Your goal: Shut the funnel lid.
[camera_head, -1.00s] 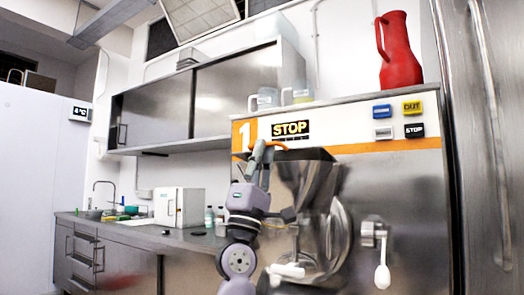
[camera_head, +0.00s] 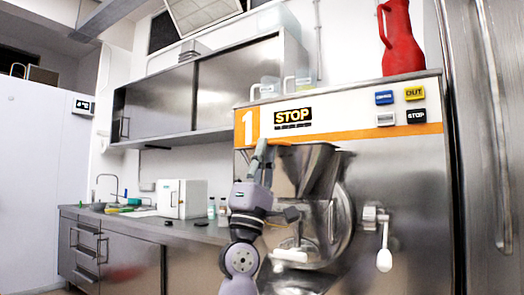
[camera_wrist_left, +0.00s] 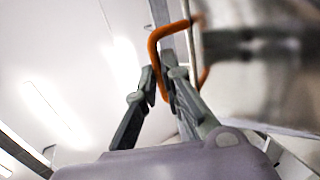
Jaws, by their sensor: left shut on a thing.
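The metal funnel (camera_head: 308,172) is on the front of the batch freezer, below its orange stripe. The orange handle (camera_head: 281,143) of the funnel lid shows at the funnel's top left in the head view. My left gripper (camera_head: 262,150) reaches up beside the funnel and is shut on this handle. In the left wrist view, the orange handle (camera_wrist_left: 153,50) passes between the fingertips of my left gripper (camera_wrist_left: 160,82). The shiny lid surface (camera_wrist_left: 265,80) is to the right and mirrors the handle and fingers. The lid's exact angle is hard to tell in the head view. My right gripper is not in view.
A red jug (camera_head: 397,40) stands on top of the freezer (camera_head: 352,108). A crank with a white knob (camera_head: 384,260) sticks out right of the funnel. A counter (camera_head: 120,221) with a white box (camera_head: 182,198) and bottles is on the left.

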